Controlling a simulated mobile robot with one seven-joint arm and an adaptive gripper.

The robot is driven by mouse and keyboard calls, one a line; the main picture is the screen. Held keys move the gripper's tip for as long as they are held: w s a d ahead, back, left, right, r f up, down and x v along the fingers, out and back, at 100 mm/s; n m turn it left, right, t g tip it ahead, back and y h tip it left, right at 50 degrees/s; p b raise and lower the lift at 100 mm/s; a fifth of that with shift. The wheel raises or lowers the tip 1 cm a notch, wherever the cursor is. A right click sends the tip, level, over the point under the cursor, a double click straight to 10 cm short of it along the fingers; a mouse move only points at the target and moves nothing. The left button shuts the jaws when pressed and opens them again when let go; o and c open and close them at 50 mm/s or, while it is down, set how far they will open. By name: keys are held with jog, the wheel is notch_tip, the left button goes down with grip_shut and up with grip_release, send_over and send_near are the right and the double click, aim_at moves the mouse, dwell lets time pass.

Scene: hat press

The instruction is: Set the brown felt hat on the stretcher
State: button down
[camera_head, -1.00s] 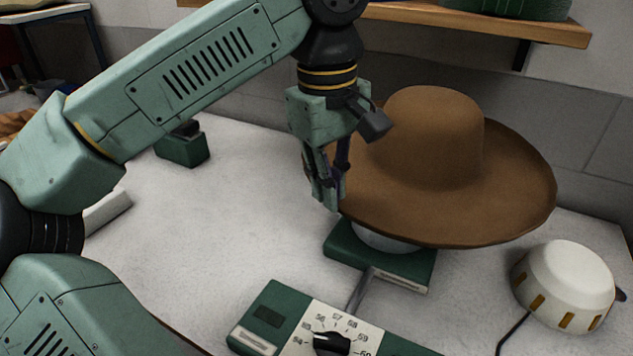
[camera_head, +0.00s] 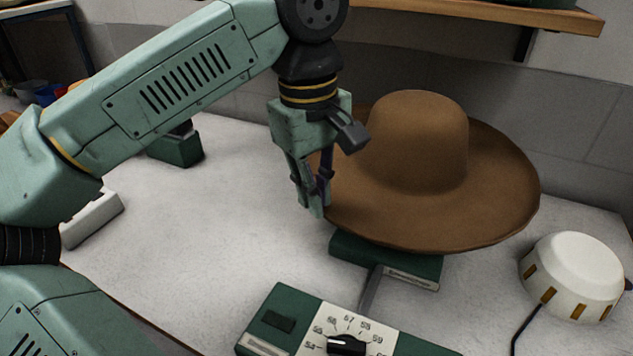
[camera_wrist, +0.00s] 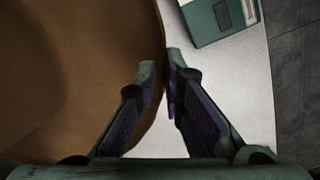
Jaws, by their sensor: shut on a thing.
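The brown felt hat (camera_head: 415,150) is upright, with a tall round crown and a wide brim. My gripper (camera_head: 318,205) is shut on the left edge of its brim. In the wrist view, the fingers (camera_wrist: 162,75) close on the brim of the hat (camera_wrist: 75,70). The stretcher's green base (camera_head: 385,262) stands under the front of the hat. Its top is hidden by the brim, so I cannot tell whether the hat rests on it.
A green and white dial unit (camera_head: 330,330) is at the front, joined to the stretcher by a bar. A white domed device (camera_head: 572,272) with a cord stands at right. A wooden shelf (camera_head: 480,15) is above, behind the hat.

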notch_tip(320, 180, down, 10)
jog(key=b, duration=0.7)
jog(key=shift+f, duration=0.15)
jog(key=shift+f+b, duration=0.9)
jog(key=shift+b, duration=0.05)
dwell(0.5)
jog(key=c, duration=1.6)
grip_release()
jog(key=shift+c, duration=0.2)
jog(key=shift+r, duration=0.1)
